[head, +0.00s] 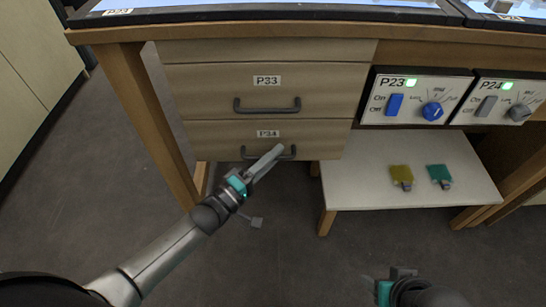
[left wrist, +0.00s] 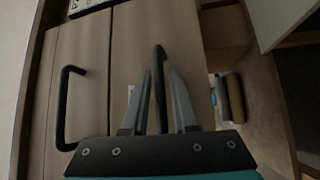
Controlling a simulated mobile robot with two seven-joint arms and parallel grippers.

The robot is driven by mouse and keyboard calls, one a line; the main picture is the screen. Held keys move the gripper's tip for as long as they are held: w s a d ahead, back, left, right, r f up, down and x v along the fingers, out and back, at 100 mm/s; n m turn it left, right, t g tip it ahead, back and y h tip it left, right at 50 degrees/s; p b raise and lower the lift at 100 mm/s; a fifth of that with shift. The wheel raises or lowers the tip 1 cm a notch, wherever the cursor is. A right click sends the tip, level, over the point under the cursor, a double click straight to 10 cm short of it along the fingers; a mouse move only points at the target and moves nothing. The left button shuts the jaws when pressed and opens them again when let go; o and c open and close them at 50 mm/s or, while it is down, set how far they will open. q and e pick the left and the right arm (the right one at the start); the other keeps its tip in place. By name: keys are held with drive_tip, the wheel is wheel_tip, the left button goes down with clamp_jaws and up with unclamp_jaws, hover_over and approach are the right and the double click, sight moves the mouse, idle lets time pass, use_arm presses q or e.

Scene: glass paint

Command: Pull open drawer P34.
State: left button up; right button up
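Drawer P34 (head: 215,138) is the lower wooden drawer under the bench, and its front looks level with the drawer above. Its dark bar handle (head: 292,153) is partly hidden by my left gripper (head: 277,151). In the left wrist view the same handle (left wrist: 159,65) runs between the two fingers of my left gripper (left wrist: 158,85). The fingers are apart, one on each side of the bar, with gaps showing. My right gripper (head: 403,273) is at the bottom edge of the head view, far from the drawer; its fingers are unclear.
Drawer P33 (head: 320,85) with its own handle (head: 267,110) is directly above. A low white shelf (head: 360,180) on the right holds an olive item (head: 401,174) and a teal item (head: 438,172). A wooden bench leg (head: 145,120) stands left. Open floor lies in front.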

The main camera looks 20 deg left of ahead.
use_arm(q)
clamp_jaws()
idle(1.4)
